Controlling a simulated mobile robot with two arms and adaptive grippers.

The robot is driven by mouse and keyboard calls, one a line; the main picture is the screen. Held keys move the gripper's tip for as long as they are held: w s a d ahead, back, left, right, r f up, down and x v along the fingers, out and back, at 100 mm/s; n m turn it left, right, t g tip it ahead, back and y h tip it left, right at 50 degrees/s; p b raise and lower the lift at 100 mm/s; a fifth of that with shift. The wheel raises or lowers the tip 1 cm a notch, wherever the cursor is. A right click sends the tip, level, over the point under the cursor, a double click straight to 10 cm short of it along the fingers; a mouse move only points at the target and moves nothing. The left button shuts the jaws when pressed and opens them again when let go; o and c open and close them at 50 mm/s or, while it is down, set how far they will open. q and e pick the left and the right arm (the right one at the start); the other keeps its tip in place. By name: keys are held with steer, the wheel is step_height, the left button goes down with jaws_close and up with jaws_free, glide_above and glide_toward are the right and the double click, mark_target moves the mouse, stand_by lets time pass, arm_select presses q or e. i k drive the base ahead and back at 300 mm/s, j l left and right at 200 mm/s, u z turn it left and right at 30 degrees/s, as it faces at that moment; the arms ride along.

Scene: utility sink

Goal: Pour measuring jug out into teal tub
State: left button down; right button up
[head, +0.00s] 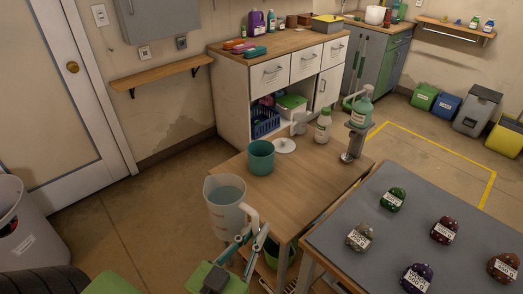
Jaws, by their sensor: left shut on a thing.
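The measuring jug (222,214) is a translucent, whitish jug with pale bluish liquid visible inside near the top. It is roughly upright in the air by the table's left edge. My left gripper (252,236) is shut on its handle, on the right side. The teal tub (261,160) stands upright on the wooden table (305,180), up and to the right of the jug in the picture. The jug and tub are apart. The tub's inside is mostly hidden. My right gripper is not in view.
A white lid-like disc (285,145), a white bottle (323,127) and a teal pump bottle (361,107) above a grey metal stand (352,147) are behind and right of the tub. A grey-topped table (365,235) at right holds several labelled, dark rounded items.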

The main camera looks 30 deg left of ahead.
mark_target(260, 153)
steer(key=i+j+z, duration=0.15)
steer(key=j, duration=0.6)
steer(key=i+j+z, duration=0.2)
steer(key=j, duration=0.55)
steer(key=j+z, duration=0.15)
steer(key=j, duration=0.65)
steer(key=i+j+z, duration=0.1)
steer(key=i+l, duration=0.1)
steer(key=i, duration=0.15)
